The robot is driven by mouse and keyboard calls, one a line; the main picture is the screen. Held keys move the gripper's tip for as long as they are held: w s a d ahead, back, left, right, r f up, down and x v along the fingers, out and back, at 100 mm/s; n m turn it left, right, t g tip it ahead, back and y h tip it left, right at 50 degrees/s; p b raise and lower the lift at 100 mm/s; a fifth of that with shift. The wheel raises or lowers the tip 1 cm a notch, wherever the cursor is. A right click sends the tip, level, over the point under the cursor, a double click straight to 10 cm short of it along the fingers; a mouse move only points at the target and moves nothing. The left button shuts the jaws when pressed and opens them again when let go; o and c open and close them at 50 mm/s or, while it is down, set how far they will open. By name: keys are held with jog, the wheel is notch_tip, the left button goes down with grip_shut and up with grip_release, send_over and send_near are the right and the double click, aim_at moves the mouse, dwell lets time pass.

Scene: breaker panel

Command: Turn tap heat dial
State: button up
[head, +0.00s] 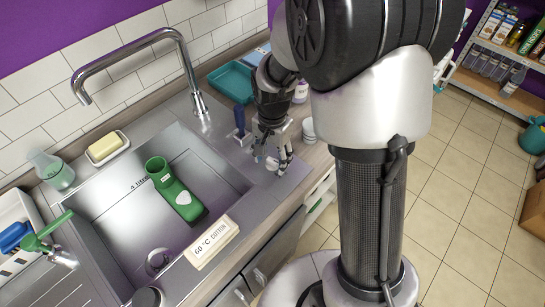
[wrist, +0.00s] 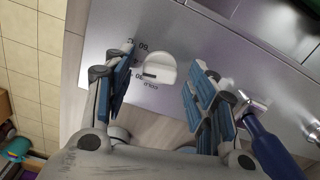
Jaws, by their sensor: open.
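The heat dial (wrist: 160,68) is a white round knob with a dark mark on its edge. It sits on a brushed metal panel (wrist: 110,30) with small printed numbers and words around it, partly too small to read. My gripper (wrist: 158,84) is open, with one finger on each side of the dial in the wrist view. I cannot tell whether either finger touches it. In the head view my gripper (head: 272,152) points down at the metal strip right of the sink. The steel tap (head: 150,45) arches over the sink from the back.
A blue-handled tool (wrist: 270,150) is close by the right finger; its handle (head: 239,118) stands left of my gripper. The sink (head: 110,215) holds a green item (head: 173,188). A "60 °C CISTERN" sign (head: 212,243) lies on the front edge. A teal tray (head: 231,80) is behind.

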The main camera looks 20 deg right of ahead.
jog(key=c, duration=1)
jog(key=shift+c, duration=0.2)
jog(key=shift+n, duration=0.3)
jog(key=n+p, duration=0.1)
jog(key=n, duration=0.1)
jog(key=shift+r+n+p, duration=0.1)
jog(key=shift+n+p, duration=0.3)
jog(key=n+p, duration=0.1)
jog(key=n, duration=0.3)
jog(key=shift+p, duration=0.3)
jog(key=n+p, duration=0.1)
jog(key=n, duration=0.4)
jog(key=shift+n+p, duration=0.5)
jog(key=shift+n, duration=1.2)
